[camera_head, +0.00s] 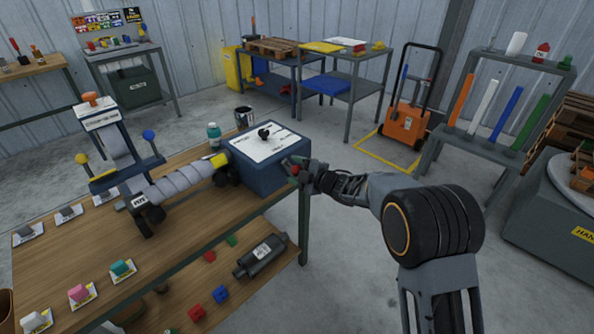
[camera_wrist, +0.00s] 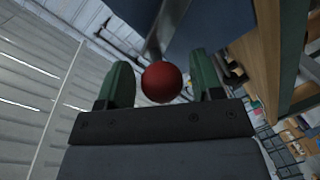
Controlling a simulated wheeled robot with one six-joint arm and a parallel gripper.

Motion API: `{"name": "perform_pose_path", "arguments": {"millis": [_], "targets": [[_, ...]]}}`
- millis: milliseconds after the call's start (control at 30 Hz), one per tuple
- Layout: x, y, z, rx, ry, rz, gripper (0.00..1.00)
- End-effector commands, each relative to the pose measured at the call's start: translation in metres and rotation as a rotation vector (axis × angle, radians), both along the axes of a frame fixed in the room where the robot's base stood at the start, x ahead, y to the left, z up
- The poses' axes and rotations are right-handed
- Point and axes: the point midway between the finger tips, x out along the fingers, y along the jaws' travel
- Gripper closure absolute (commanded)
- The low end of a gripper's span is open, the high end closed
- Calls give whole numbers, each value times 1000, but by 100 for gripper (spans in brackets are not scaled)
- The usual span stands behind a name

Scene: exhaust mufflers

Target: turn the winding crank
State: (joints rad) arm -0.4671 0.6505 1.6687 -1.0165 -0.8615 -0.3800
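The winding crank shows as a red ball knob (camera_wrist: 162,82) on a grey metal arm (camera_wrist: 166,35) in the wrist view. The arm runs up towards the side of a blue box (camera_wrist: 215,18). In the head view the red knob (camera_head: 295,170) is beside the right side of the blue box (camera_head: 262,180) on the bench. My gripper (camera_wrist: 162,85) has its two green fingers on either side of the knob, with a narrow gap visible at each side. It looks open around the knob. The crank's pivot is hidden in the head view by my gripper (camera_head: 296,169).
A wrapped muffler tube (camera_head: 180,184) lies on the wooden bench (camera_head: 190,235), left of the box. A bottle (camera_head: 214,135) and a metal can (camera_head: 244,117) stand behind. An orange cart (camera_head: 405,124) stands at the back. Open floor lies right of the bench.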

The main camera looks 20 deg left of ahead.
Motion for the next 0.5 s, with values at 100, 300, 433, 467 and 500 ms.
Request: {"name": "perform_pose_path", "arguments": {"millis": [100,300,433,467,500], "targets": [[1,-2,-1,-2,2,-2,35],[0,-4,-1,-3,3,-3,35],[-5,-14,1,-3,3,-3,35],[-7,-19,2,-3,3,-3,35],[-9,-26,3,-3,3,-4,35]]}}
